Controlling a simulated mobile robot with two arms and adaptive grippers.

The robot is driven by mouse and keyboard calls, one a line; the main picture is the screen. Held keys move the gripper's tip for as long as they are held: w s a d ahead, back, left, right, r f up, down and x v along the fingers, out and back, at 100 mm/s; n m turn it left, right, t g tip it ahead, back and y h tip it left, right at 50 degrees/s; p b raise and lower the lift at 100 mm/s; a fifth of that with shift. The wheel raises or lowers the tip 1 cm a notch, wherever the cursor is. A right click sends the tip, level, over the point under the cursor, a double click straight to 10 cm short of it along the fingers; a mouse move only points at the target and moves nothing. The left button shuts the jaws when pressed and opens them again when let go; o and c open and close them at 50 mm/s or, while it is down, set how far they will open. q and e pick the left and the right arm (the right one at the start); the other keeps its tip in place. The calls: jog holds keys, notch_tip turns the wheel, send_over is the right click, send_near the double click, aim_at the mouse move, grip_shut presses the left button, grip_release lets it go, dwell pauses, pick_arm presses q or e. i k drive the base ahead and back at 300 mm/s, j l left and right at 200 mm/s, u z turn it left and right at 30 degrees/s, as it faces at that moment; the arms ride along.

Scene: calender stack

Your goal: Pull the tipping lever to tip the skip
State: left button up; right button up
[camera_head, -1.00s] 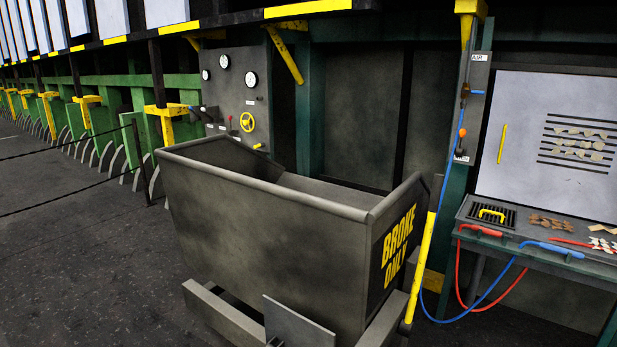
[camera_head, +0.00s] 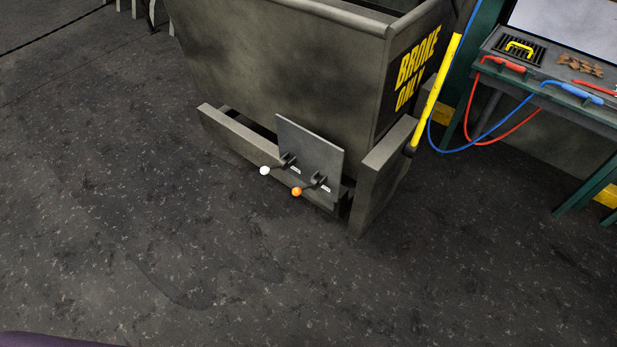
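The skip (camera_head: 285,70) is a large grey metal bin with yellow "BROKE ONLY" lettering on its right end, standing level on a grey base frame. A small grey plate (camera_head: 310,150) on its front carries two short levers. One lever has a white ball knob (camera_head: 264,171) and the other an orange ball knob (camera_head: 297,192). Each has a small white label too small to read, so I cannot tell which is the tipping lever. A long yellow bar (camera_head: 436,92) stands slanted at the skip's right end. Neither of my grippers is in view.
Dark floor (camera_head: 180,230) lies clear in front of the skip. At the right is a bench (camera_head: 560,68) with red and blue air tools, a yellow-handled grate and hanging hoses (camera_head: 490,138).

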aim_at(411, 148)
jog(key=i+j+z, duration=0.2)
jog(key=i, duration=0.25)
jog(key=i+j+z, duration=0.2)
jog(key=i+j, duration=0.25)
